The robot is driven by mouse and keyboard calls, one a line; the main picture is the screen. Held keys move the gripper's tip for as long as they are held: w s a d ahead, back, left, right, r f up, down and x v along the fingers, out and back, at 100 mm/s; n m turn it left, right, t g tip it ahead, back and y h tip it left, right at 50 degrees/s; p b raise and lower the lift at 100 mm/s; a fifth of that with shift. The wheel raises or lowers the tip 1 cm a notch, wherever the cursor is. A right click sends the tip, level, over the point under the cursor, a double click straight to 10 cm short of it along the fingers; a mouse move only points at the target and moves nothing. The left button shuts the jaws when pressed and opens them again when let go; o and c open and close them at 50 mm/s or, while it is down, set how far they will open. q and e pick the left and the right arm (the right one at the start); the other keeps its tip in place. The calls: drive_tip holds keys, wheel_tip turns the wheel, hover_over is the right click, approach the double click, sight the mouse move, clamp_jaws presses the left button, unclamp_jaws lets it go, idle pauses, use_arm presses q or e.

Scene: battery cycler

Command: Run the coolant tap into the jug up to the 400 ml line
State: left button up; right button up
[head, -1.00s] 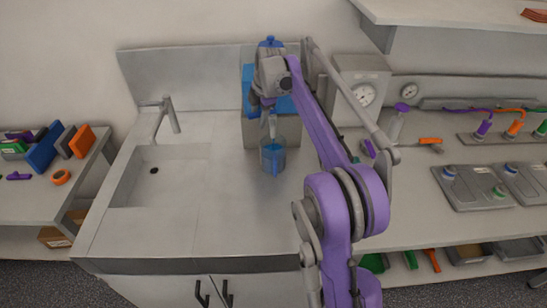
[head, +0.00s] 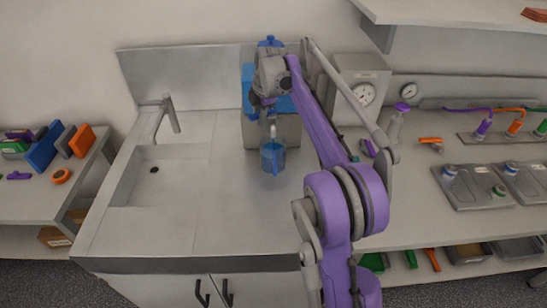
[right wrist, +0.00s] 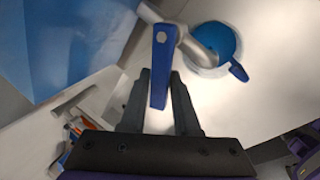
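The clear jug (head: 273,158) stands upright on the counter, under the pale spout of the coolant tap, with blue coolant in it. Its blue handle faces the front. In the right wrist view the jug (right wrist: 216,42) shows from above, with blue inside. The tap's blue lever (right wrist: 160,68) lies between the two fingers of my right gripper (right wrist: 161,78). The fingers stand apart, one on each side of the lever; I see no clear squeeze on it. In the head view my right gripper (head: 262,101) hides the lever. The 400 ml line is too small to read. My left gripper is not in view.
A blue coolant tank (head: 249,84) stands on a grey block behind the jug. A sink (head: 150,178) with a faucet (head: 170,112) is at the left. A gauge box (head: 362,85) and a purple-capped bottle (head: 396,122) are at the right. The counter before the jug is clear.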

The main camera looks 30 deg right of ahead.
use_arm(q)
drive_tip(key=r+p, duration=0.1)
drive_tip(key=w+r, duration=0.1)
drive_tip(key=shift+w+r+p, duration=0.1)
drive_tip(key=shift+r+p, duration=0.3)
use_arm(e)
drive_tip(key=w+m, duration=0.1)
drive_tip(key=m+h, duration=0.1)
drive_tip(key=m, duration=0.1)
drive_tip(key=w+m, duration=0.1)
drive_tip(key=m, duration=0.1)
drive_tip(key=shift+w+d+g+h, duration=0.3)
drive_tip(key=shift+d+h, duration=0.05)
drive_tip(key=shift+h, duration=0.05)
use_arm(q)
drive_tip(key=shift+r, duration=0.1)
use_arm(e)
drive_tip(key=shift+r, duration=0.1)
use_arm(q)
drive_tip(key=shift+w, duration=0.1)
use_arm(e)
drive_tip(key=shift+w+d, duration=0.1)
drive_tip(key=shift+o, duration=1.2)
